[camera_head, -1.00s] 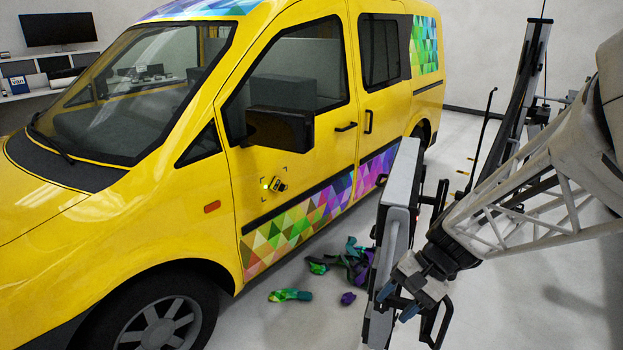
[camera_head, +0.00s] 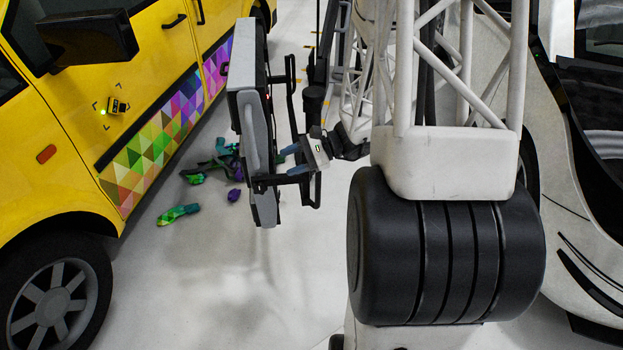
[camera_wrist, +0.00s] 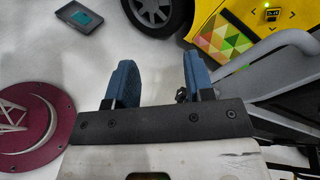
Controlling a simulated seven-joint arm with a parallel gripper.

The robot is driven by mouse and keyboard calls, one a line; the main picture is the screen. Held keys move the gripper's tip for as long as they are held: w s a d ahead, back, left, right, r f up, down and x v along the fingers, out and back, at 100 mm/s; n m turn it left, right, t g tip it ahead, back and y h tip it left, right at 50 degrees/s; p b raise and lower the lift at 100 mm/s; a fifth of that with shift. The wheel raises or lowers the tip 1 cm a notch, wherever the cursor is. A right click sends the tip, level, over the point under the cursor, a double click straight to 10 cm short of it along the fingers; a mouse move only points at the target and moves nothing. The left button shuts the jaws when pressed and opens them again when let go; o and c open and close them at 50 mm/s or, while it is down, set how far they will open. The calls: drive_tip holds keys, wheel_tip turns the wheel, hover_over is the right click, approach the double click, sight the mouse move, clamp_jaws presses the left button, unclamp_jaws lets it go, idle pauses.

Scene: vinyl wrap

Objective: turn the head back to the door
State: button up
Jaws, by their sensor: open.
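The yellow van's door (camera_head: 130,65) is at the upper left of the head view, cut off at the top. Colourful triangle-patterned wrap (camera_head: 150,155) covers the lower door. My gripper (camera_head: 291,160) is near the middle of the head view, beside a grey panel. Its two blue fingers are apart and empty in the wrist view (camera_wrist: 158,80).
The grey panel with a black frame (camera_head: 255,120) stands between my gripper and the van. Crumpled coloured wrap scraps (camera_head: 180,213) lie on the floor by the van. A white vehicle (camera_head: 575,260) is at the right. Open floor (camera_head: 250,290) lies at lower centre.

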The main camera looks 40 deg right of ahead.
drive_tip(key=w+d+f+m+t+h, duration=0.2)
drive_tip(key=d+f+m+t, duration=0.55)
drive_tip(key=d+f, duration=0.4)
drive_tip(key=d+f+m+t+h, duration=0.1)
drive_tip(key=d+f+m, duration=0.1)
drive_tip(key=f+m, duration=0.1)
drive_tip(key=s+d+f+m+t+h, duration=0.1)
drive_tip(key=d+f+m+t+h, duration=0.1)
drive_tip(key=f, duration=0.4)
drive_tip(key=shift+s+d+f+m, duration=0.25)
drive_tip(key=shift+s+d+m, duration=0.05)
drive_tip(key=shift+m, duration=0.55)
drive_tip(key=shift+w+a, duration=0.1)
drive_tip(key=shift+w, duration=0.05)
drive_tip(key=x, duration=0.7)
drive_tip(key=shift+w, duration=0.25)
drive_tip(key=shift+a+f, duration=0.1)
drive_tip(key=shift+a, duration=0.05)
clamp_jaws()
